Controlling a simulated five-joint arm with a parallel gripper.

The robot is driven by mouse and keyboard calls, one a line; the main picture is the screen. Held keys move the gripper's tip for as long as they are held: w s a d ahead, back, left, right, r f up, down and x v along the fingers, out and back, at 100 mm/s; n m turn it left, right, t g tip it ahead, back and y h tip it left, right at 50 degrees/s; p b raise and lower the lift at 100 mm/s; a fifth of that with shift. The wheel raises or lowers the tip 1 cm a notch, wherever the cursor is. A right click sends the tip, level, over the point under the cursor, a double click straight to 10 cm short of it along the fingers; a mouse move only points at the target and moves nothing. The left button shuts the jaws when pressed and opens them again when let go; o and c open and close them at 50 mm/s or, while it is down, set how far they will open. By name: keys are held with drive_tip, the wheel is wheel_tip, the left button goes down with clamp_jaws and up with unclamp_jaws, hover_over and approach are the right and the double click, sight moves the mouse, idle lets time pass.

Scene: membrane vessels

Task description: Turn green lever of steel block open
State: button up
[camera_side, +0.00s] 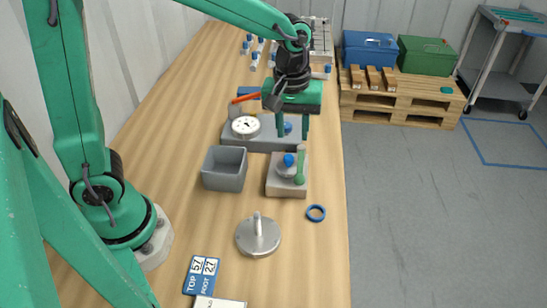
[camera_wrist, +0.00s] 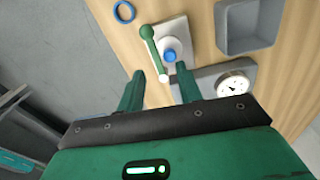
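The steel block (camera_side: 285,190) is a small pale block on the wooden bench, with a blue knob (camera_side: 288,160) on top. My gripper (camera_side: 292,132) is open and empty, fingers pointing down just beyond the block. In the wrist view the lever (camera_wrist: 154,50) has a green ball at one end and a pale tip at the other. That tip appears between my open fingertips (camera_wrist: 160,70); contact cannot be told.
A grey base with a white dial gauge (camera_side: 245,126) stands behind the block, partly under my gripper. A grey bin (camera_side: 224,168) is left of the block. A blue ring (camera_side: 316,213) and a round metal disc with a post (camera_side: 258,236) lie nearer the camera.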

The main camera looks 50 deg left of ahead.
sight(300, 170)
drive_tip(key=shift+w+d+f+n+g, duration=0.15)
drive_tip(key=shift+w+d+f+n, duration=0.1)
drive_tip(key=shift+w+d+f, duration=0.25)
drive_tip(key=shift+w+d+f+n+g, duration=0.15)
drive_tip(key=shift+w+d+f+n, duration=0.2)
drive_tip(key=shift+f, duration=0.35)
drive_tip(key=shift+s+f, duration=0.1)
drive_tip(key=shift+s, duration=0.05)
drive_tip(key=shift+f, duration=3.8)
clamp_jaws()
